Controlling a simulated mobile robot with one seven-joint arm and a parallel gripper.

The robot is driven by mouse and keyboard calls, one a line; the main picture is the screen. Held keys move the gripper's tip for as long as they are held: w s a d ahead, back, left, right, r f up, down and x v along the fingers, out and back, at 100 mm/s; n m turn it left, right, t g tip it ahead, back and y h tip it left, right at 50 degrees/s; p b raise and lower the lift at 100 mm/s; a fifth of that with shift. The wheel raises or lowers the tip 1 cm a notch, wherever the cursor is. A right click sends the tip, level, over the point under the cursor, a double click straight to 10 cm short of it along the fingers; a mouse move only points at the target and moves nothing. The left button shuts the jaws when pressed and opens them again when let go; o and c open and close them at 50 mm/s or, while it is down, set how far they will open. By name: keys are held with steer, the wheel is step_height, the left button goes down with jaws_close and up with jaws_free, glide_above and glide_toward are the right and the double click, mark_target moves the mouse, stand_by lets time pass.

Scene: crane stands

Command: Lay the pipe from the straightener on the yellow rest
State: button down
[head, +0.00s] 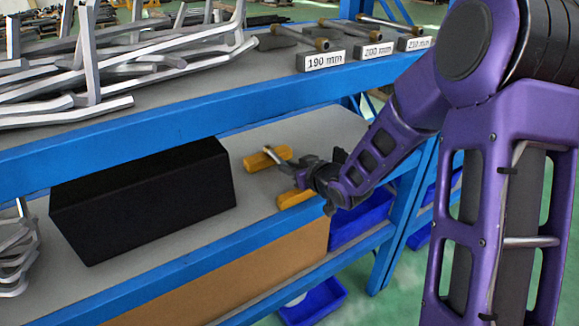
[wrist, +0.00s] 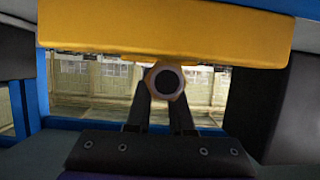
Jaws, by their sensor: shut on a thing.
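In the head view, my gripper (head: 308,175) reaches over the middle shelf from the right. It is shut on a slim grey pipe (head: 271,155), whose far end shows by the rear yellow block. The yellow rest shows as two yellow blocks, a rear one (head: 262,160) and a front one (head: 295,198). A yellow block (wrist: 165,35) spans the top of the wrist view, close to the pipe. I cannot tell whether they touch. I cannot identify the straightener.
A long black box (head: 145,195) stands left of the yellow blocks. The upper shelf, with a blue beam (head: 190,105), overhangs the middle shelf. It holds bent grey bars (head: 110,65) and pieces beside signs such as 190 mm (head: 322,60). Blue bins (head: 362,220) sit lower right.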

steer(key=c, duration=0.7)
jaws_free()
steer(key=shift+s, duration=0.1)
